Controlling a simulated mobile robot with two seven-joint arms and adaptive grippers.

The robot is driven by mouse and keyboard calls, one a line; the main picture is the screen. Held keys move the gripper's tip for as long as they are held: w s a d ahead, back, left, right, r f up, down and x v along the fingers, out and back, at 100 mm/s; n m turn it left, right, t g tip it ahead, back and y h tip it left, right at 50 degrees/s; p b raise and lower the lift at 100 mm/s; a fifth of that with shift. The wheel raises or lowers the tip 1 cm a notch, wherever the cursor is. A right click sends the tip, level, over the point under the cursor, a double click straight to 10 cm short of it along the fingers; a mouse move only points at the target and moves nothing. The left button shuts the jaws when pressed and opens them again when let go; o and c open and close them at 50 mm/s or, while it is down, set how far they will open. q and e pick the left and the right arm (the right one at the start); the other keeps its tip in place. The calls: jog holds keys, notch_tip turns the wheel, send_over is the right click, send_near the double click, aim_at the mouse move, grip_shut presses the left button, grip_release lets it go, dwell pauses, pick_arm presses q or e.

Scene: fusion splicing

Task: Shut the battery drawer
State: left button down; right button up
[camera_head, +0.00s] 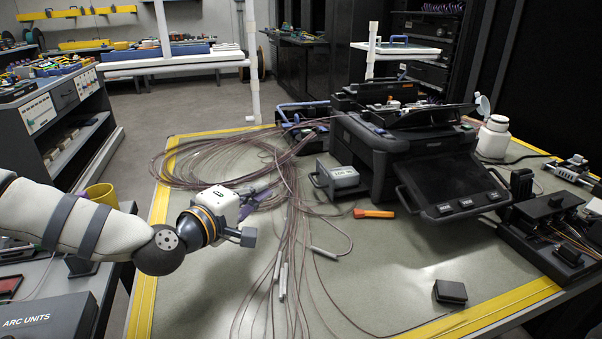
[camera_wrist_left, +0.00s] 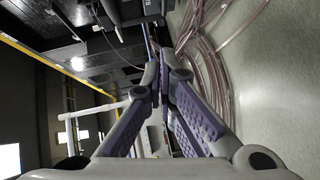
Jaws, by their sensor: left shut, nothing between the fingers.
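The splicer (camera_head: 385,155) is a large black machine with a tilted screen, on the right half of the table in the head view. The battery drawer (camera_head: 318,183) sticks out of its lower left side, with a grey battery block (camera_head: 343,174) in it and a dark handle frame at its left end. My left gripper (camera_head: 268,191) is to the left of the drawer, apart from it, above the cables. Its purple fingers are shut and empty; the left wrist view shows the tips together (camera_wrist_left: 161,66). A dark part at the top of that view is unclear. My right gripper is not in view.
Loose brown cables (camera_head: 225,160) lie coiled and spread under and beside my left gripper. An orange tool (camera_head: 374,213) lies in front of the splicer. A small black box (camera_head: 450,291) sits near the front edge. A yellow mug (camera_head: 101,195) stands at the left.

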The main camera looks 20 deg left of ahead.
aim_at(337, 174)
pick_arm(q)
jog(key=x, duration=0.5)
jog(key=b+x, duration=0.1)
jog(key=x, duration=0.1)
jog(key=shift+w+d+f, duration=0.2)
jog(key=shift+f, duration=0.2)
jog(key=w+d, duration=0.2)
jog(key=shift+w+d+f, duration=0.1)
jog(key=shift+d+f, duration=0.15)
jog(key=shift+d, duration=0.15)
jog(key=shift+w+d, duration=0.2)
jog(key=shift+d, duration=0.05)
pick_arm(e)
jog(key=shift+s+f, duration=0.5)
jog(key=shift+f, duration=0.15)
